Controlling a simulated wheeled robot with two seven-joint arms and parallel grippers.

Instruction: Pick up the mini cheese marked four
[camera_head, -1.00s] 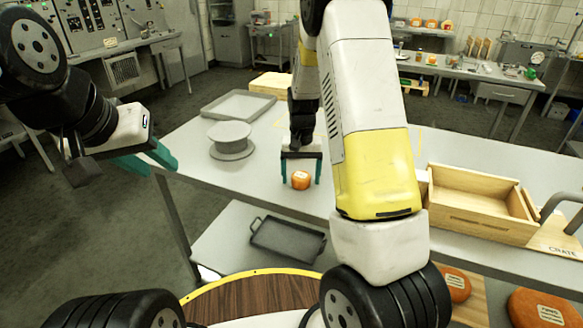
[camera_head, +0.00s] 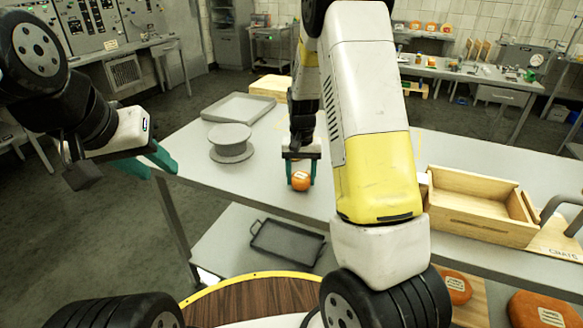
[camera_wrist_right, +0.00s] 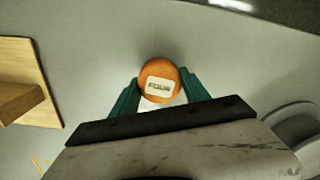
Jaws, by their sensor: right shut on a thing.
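The mini cheese (camera_head: 300,182) is a small orange round near the table's front edge. In the right wrist view its white label reads FOUR on the cheese (camera_wrist_right: 158,76). My right gripper (camera_head: 301,174) reaches down over it, its green fingers closed against the cheese's two sides; the fingers also show in the right wrist view (camera_wrist_right: 160,90). I cannot tell whether the cheese is still touching the table. My left gripper (camera_head: 150,162) is off the table's left end with nothing in it; its green fingers are apart.
A grey round stand (camera_head: 230,142) and a grey tray (camera_head: 238,107) are left of the cheese. A wooden crate (camera_head: 482,222) stands at right. A dark tray (camera_head: 287,242) lies on the lower shelf. Larger orange cheeses (camera_head: 543,311) are at the lower right.

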